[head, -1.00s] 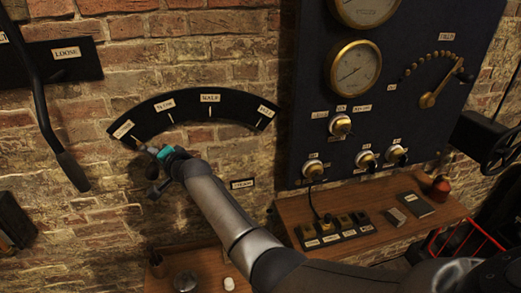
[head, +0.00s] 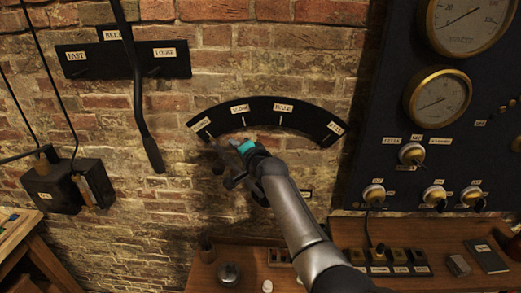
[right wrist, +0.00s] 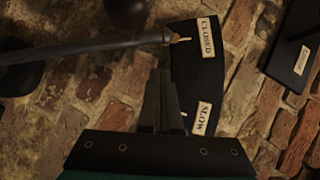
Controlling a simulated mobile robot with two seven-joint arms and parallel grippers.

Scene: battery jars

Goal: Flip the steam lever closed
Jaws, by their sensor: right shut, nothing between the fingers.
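The steam lever's black arc plate (head: 265,108) is on the brick wall, with several labels from the closed end at left to full at right. In the right wrist view a dark rod (right wrist: 90,47), seemingly the lever, reaches in from the left and ends at the tick beside the CLOSED label (right wrist: 206,37). In the head view my gripper hides most of the lever. My right gripper (head: 224,160) is just below the plate's closed end. In the right wrist view its fingers (right wrist: 160,78) are shut and empty, close below the rod's end; I cannot tell whether they touch. My left gripper is out of view.
A long black lever (head: 137,85) hangs at left before a labelled plate (head: 88,68). A dark panel with gauges (head: 440,95) stands at right. Below is a wooden shelf (head: 225,255) with small items. A black box (head: 50,190) is at far left.

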